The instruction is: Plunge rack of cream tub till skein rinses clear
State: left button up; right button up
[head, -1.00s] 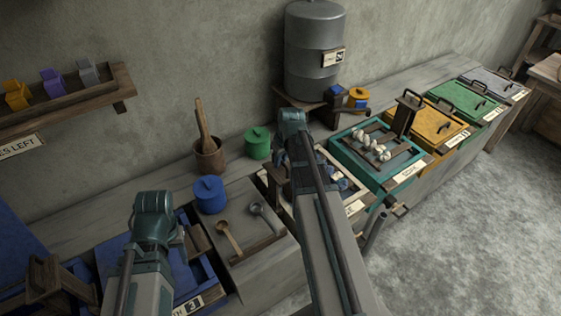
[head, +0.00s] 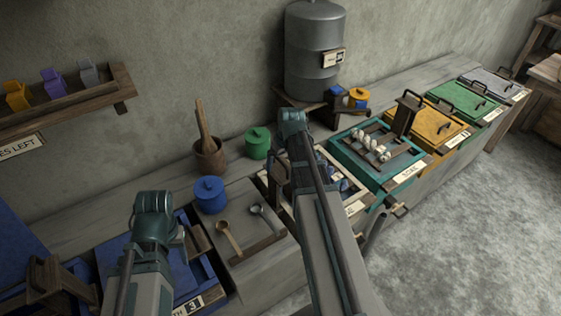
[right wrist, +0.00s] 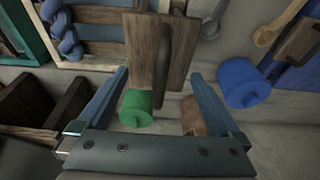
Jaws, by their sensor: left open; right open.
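The cream tub (head: 352,207) stands left of the teal tub, partly hidden behind my right arm. Its rack has an upright wooden handle (head: 279,172), which also shows in the right wrist view (right wrist: 146,50). A blue twisted skein (right wrist: 62,30) lies on the rack's slats at that view's upper left. My right gripper (right wrist: 158,76) is open, its fingertips on either side of the handle's lower end with gaps showing. How deep the skein sits and how clear the water is cannot be told. My left gripper (head: 178,238) is over the blue tub at lower left, its fingers mostly hidden.
The teal tub (head: 337,148) holds a rack with pale skeins. Lidded yellow (head: 432,125), green and grey tubs follow to the right. A blue jar (head: 210,196), green jar (head: 257,143), wooden mortar (head: 210,158) and spoons (head: 231,238) stand near my arms. A metal drum (head: 314,55) stands behind.

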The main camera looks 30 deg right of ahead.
jog(key=p+v, duration=0.2)
jog(key=w+p+v, duration=0.1)
jog(key=p+v, duration=0.3)
jog(key=shift+w+r+p, duration=0.25)
jog(key=shift+r+p, duration=0.05)
jog(key=shift+r, duration=0.3)
jog(key=shift+f, duration=0.1)
